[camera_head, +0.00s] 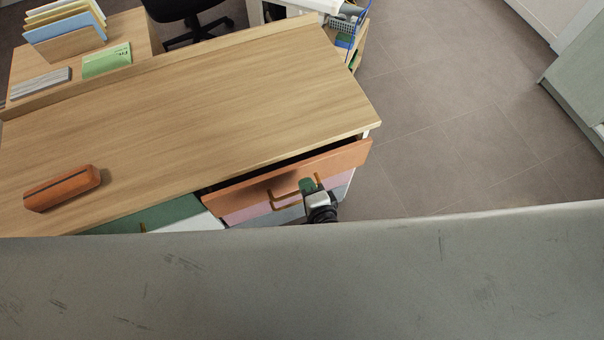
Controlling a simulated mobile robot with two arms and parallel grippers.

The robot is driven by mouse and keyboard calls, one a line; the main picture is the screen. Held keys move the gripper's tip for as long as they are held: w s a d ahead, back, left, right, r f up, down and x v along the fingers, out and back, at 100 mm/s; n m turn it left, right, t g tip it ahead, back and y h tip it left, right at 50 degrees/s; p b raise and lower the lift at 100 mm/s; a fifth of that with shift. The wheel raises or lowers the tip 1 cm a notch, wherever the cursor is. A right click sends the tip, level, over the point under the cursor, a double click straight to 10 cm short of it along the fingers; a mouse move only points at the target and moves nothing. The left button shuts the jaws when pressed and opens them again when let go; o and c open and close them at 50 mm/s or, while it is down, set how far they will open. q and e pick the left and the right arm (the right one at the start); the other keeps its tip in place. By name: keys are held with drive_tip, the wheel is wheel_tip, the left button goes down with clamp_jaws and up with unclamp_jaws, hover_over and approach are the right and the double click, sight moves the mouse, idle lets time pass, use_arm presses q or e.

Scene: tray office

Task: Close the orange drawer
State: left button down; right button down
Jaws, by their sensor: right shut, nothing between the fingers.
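The orange drawer (330,163) is partly open below the right end of the wooden desk top, with a dark gap showing behind its front. A bar handle (273,202) is on the drawer fronts. My right gripper (309,186) is shut and empty in front of the orange drawer, close to its face near the handle. I cannot tell whether it touches the drawer. My left gripper is not in view.
The wooden desk top (200,110) is mostly clear, with an orange-brown case (62,188) at its left. Pink and green drawers (170,213) sit below. Open tiled floor (450,120) lies to the right. A grey surface fills the foreground.

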sight(297, 163)
drive_tip(key=shift+w+a, duration=0.25)
drive_tip(key=shift+w, duration=0.5)
drive_tip(key=shift+w+a, duration=0.25)
drive_tip(key=shift+w, duration=0.5)
drive_tip(key=w, duration=0.2)
drive_tip(key=w+a, duration=0.1)
drive_tip(key=w, duration=0.1)
drive_tip(key=shift+a+r, duration=0.1)
drive_tip(key=shift+s+r, duration=0.15)
